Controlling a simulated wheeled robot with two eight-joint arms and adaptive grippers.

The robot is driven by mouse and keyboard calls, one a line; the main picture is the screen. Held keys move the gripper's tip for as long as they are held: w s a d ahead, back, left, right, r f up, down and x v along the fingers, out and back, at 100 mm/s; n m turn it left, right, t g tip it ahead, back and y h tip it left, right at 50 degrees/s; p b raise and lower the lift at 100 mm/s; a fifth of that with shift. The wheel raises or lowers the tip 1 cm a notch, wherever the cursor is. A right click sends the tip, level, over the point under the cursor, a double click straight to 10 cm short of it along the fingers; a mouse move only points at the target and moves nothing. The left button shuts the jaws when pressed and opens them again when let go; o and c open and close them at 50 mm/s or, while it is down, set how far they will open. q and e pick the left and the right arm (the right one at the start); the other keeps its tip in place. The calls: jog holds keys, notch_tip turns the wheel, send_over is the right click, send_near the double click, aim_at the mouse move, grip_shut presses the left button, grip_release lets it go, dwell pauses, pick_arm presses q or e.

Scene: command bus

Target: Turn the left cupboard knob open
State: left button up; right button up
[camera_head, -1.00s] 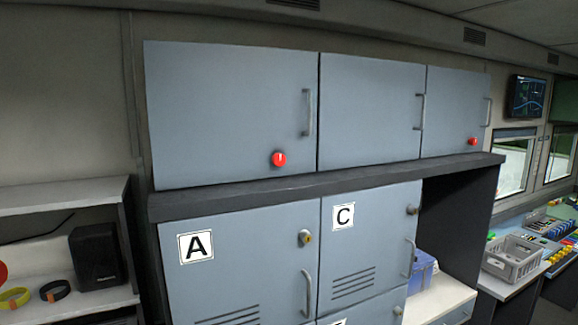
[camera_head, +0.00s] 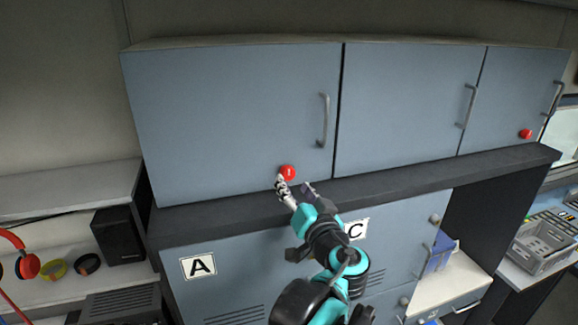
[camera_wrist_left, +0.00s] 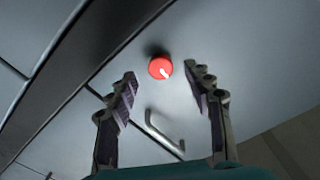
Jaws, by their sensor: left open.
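The left cupboard knob (camera_head: 288,172) is a red round knob with a white mark, low on the left upper cupboard door (camera_head: 230,120), below its handle (camera_head: 323,120). The door is shut. My left gripper (camera_head: 296,187) is just below the knob in the head view, its fingers pointing up at it. In the left wrist view the knob (camera_wrist_left: 160,68) sits ahead of and between the two open fingertips (camera_wrist_left: 161,78), with space on both sides. Its white mark points down and to the right there. My right gripper is not in view.
A dark ledge (camera_head: 400,184) runs under the upper cupboards. Another red knob (camera_head: 525,133) is on the far right door. Lower lockers with A and C labels are below. A shelf with a speaker (camera_head: 118,236) and headphones (camera_head: 27,265) is at left.

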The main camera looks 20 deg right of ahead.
aim_at(289, 175)
pick_arm(q)
jog(key=shift+w+d+r+p, duration=0.1)
jog(key=shift+w+r+p, duration=0.15)
jog(key=shift+w, duration=0.3)
jog(key=shift+w+d+r+p, duration=0.15)
jog(key=shift+w+p, duration=0.15)
jog(key=shift+w, duration=0.25)
jog(key=shift+w+a+f, duration=0.1)
jog(key=shift+w+f, duration=0.05)
jog(key=shift+w, duration=0.45)
jog(key=shift+w+f, duration=0.1)
jog(key=shift+w, duration=0.5)
jog(key=shift+w+a+f, duration=0.1)
jog(key=shift+w, duration=0.25)
jog(key=shift+s, duration=0.3)
jog(key=shift+s+r, duration=0.2)
jog(key=c, duration=1.2)
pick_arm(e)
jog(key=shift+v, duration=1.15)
